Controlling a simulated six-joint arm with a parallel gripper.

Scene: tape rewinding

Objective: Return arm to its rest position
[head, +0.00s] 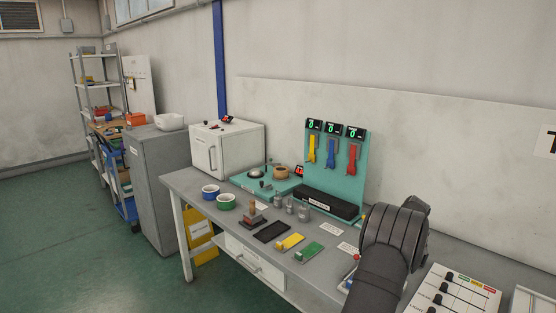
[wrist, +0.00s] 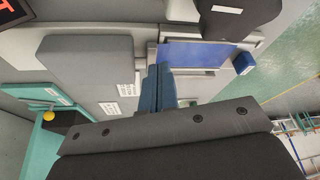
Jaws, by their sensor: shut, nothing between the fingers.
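My gripper (wrist: 158,70) shows in the wrist view with its two blue-grey fingers together and nothing between them. It points over the grey bench, with a blue panel just to its right in that view. In the head view, my dark arm rises at the lower right in front of the bench (head: 232,205). The arm's bulk hides part of the bench, and the fingers cannot be made out there.
A teal board (head: 345,180) holds yellow, blue and red hanging items under green displays. A white panel with black knobs (head: 455,292) is right of my arm.

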